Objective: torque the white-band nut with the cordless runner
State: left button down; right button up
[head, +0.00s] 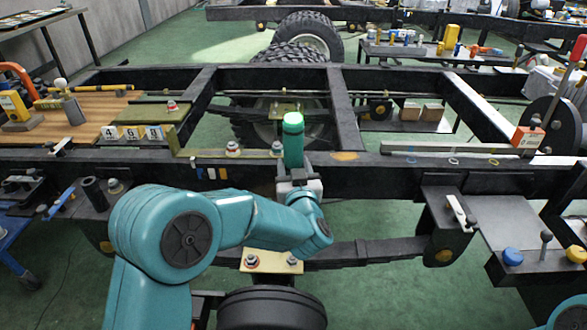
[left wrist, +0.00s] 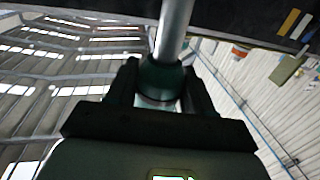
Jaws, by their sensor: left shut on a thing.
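The cordless runner (head: 293,142) is a green upright cylinder with a bright lit top, standing at the chassis rail. My left gripper (head: 299,183) is shut on it from the near side, just below its green body. In the left wrist view, my left gripper (left wrist: 160,84) clasps the runner's dark green collar, and a silver shaft (left wrist: 174,30) runs from it towards a dark beam. Pale-topped nuts stand on the rail plate (head: 232,150) and beside the runner (head: 277,148). Two more sit on the lower cream plate (head: 271,262). Which has the white band is unclear. My right gripper is out of view.
Black chassis rails and crossbars surround the runner. A wooden board (head: 110,98) with numbered tags (head: 132,132) lies at left. An orange box (head: 526,138) stands on the right rail. A wheel (head: 270,308) is below. Green floor shows between members.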

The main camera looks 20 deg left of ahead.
aim_at(295, 154)
pick_arm(q)
jog(key=shift+r, duration=0.3)
notch_tip(295, 154, up, 5)
jog(key=p, duration=0.3)
jog(key=shift+p, duration=0.4)
jog(key=shift+f, duration=0.1)
